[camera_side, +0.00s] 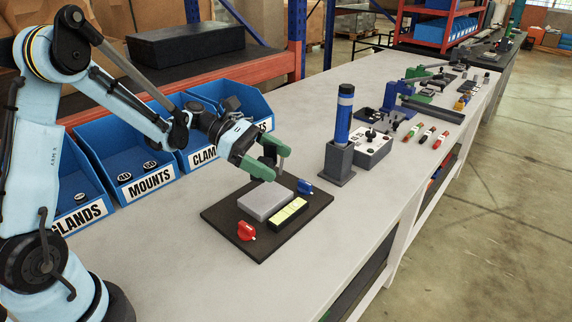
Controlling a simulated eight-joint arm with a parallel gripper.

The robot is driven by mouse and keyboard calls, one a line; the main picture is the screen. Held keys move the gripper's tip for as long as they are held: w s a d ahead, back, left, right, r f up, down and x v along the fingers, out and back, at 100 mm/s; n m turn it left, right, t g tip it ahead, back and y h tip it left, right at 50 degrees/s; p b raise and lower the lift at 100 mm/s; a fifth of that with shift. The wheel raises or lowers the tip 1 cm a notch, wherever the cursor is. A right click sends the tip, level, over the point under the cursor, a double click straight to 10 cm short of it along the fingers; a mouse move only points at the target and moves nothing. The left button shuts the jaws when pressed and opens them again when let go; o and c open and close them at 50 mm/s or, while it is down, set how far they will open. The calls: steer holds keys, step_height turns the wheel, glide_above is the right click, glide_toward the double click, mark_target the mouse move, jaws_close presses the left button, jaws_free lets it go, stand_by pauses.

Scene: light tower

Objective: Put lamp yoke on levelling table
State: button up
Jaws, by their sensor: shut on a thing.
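My gripper (275,163), with green fingers, is above the back left part of a dark square board. It is shut on a small dark piece (267,159), which I take to be the lamp yoke. The fingers hide much of it and its shape is unclear. The levelling table appears to be the dark board (232,226) with a grey block (263,202) on it. A strip with pale yellow cells (289,212), a red knob (246,231) and a blue knob (305,187) are also on the board. The held piece appears above the grey block, apart from it.
Blue bins (150,176) line the back left edge, labelled MOUNTS, CLAM and GLANDS. A blue cylinder in a dark holder (339,162) stands right of the board. A white box (371,150) and tools stand farther along the bench. The front bench (370,215) is clear.

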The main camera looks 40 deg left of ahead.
mark_target(272, 197)
steer(key=shift+f, duration=2.9)
steer(key=shift+f, duration=0.6)
steer(key=o, duration=1.1)
steer(key=shift+c, duration=0.2)
steer(key=v, duration=1.2)
steer(key=s+d+r+m+t+y, duration=0.1)
steer(key=s+d+m+y, duration=0.3)
steer(key=m, duration=0.7)
steer(key=s+d+r+m+t+y, duration=0.1)
steer(key=s+d+r+m+y, duration=0.3)
steer(key=m+y, duration=0.4)
steer(key=s+d+m, duration=0.1)
steer(key=s+m, duration=0.1)
steer(key=m, duration=0.1)
steer(key=shift+s+d+y, duration=0.15)
steer(key=shift+d+y, duration=0.05)
steer(key=shift+y, duration=0.1)
